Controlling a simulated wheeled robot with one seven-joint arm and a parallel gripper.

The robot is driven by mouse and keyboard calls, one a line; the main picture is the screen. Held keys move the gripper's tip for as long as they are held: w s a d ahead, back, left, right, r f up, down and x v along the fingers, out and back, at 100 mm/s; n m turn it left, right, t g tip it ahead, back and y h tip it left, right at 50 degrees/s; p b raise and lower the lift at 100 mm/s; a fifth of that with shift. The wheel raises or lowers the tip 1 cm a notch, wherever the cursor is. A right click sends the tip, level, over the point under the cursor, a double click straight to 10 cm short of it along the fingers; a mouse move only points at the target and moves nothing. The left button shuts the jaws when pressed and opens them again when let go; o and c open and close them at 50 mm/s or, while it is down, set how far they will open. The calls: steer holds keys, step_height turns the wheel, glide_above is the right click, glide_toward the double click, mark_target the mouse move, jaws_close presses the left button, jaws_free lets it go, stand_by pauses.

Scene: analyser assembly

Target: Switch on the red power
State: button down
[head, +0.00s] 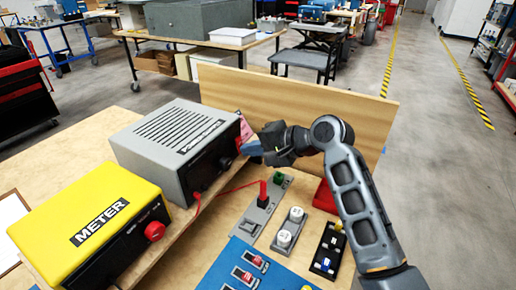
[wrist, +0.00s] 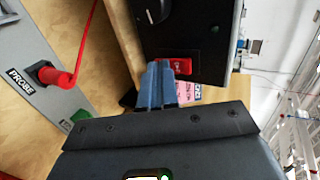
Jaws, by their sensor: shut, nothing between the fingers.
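The red power switch (wrist: 182,66) shows in the wrist view, low on the black front panel (wrist: 185,40) of a grey box. The grey box (head: 172,137) stands at the back of the bench in the head view, where the switch cannot be made out. My gripper (wrist: 157,68) is shut and empty, its blue fingers together. Its tips are right beside the switch's left edge in the wrist view; whether they touch it I cannot tell. In the head view my gripper (head: 245,149) is at the right end of the box's front.
A yellow meter (head: 88,215) stands left of the grey box. A red cable (head: 228,190) runs to a red plug (head: 263,190) on a grey plate (head: 248,221). Knob and switch plates lie in front. A wooden board (head: 310,100) closes off the back.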

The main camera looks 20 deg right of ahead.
stand_by(0.3)
steer(key=shift+w+a+f+t+b, duration=0.1)
steer(key=shift+w+f+t+b, duration=0.05)
steer(key=shift+t+b, duration=0.35)
